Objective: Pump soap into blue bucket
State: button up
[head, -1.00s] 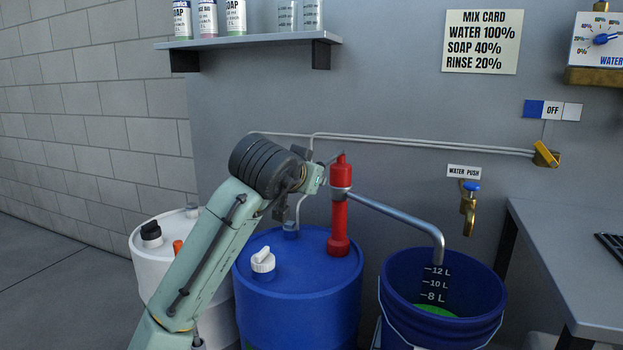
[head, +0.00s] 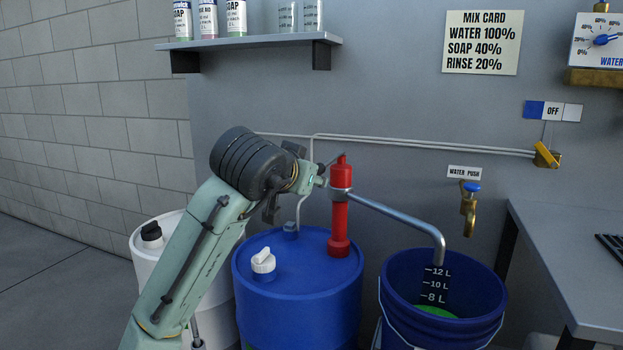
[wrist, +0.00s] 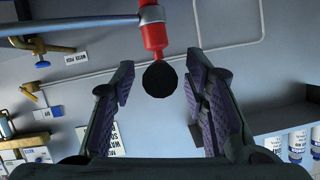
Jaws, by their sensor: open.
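The red pump (head: 340,225) stands upright on the blue drum (head: 300,300), and its grey spout (head: 400,215) curves down over the blue bucket (head: 390,320). Green liquid (head: 436,312) shows in the bucket, below the 8 L mark. My gripper (head: 323,175) is at the left of the pump's top. In the wrist view my gripper (wrist: 161,75) is open, with its pads spread on either side of a round black knob (wrist: 160,80) in front of the red pump body (wrist: 155,35). The pads look apart from the knob.
A white drum (head: 150,260) stands left of the blue one. A white cap (head: 263,260) rises from the blue drum's lid. A brass tap (head: 468,212) is on the wall above the bucket. A shelf (head: 250,43) is above, and a bench (head: 560,240) is at right.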

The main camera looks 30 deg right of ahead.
jog(key=v, duration=0.7)
jog(key=shift+s+a, duration=0.2)
jog(key=shift+r, duration=0.1)
